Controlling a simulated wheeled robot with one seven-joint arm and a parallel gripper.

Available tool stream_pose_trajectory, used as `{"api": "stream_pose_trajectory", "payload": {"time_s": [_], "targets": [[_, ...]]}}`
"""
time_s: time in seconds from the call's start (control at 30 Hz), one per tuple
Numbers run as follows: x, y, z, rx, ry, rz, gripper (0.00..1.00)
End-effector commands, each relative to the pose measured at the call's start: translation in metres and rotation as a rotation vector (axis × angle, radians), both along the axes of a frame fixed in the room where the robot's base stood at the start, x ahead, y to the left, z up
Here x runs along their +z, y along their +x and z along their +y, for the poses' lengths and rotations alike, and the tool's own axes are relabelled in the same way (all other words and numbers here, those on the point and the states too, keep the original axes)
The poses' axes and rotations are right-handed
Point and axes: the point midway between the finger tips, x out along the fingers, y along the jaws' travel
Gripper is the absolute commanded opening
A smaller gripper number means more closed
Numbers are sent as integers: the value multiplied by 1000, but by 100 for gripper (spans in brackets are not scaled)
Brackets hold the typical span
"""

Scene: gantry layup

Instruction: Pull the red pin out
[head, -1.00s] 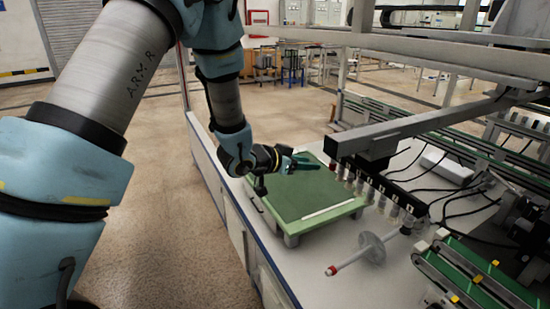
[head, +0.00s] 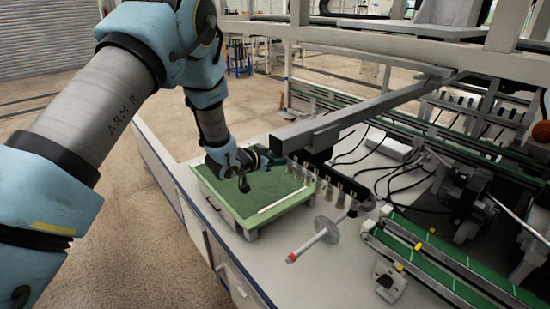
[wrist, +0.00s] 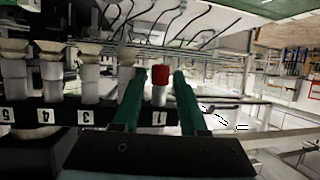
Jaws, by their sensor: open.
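The red pin (wrist: 161,73) shows in the wrist view as a short red cap on a white cylinder, at the label "1" of a numbered row. My gripper (wrist: 158,72) is open, with one green finger on each side of the red pin. Gaps show between the fingers and the pin. In the head view my gripper (head: 282,158) is at the near end of the row under the grey beam (head: 350,110). The red pin cannot be made out there behind the fingers.
White cylinders with pale cups (wrist: 90,70) line up beside the pin, one partly behind the left finger. The beam is close above my gripper. A green board (head: 240,200) lies below. A grey spindle with a red end (head: 291,257) lies on the white table.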

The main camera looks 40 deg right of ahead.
Motion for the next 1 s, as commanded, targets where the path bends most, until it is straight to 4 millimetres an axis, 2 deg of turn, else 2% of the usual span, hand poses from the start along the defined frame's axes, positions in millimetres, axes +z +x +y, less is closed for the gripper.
{"api": "stream_pose_trajectory", "payload": {"time_s": [0.17,0.57,0.77,0.8,1.0], "targets": [[0,0,0,0,0,0,42],[0,0,0,0,0,0,0],[0,0,0,0,0,0,0],[0,0,0,0,0,0,25],[0,0,0,0,0,0,2]]}}
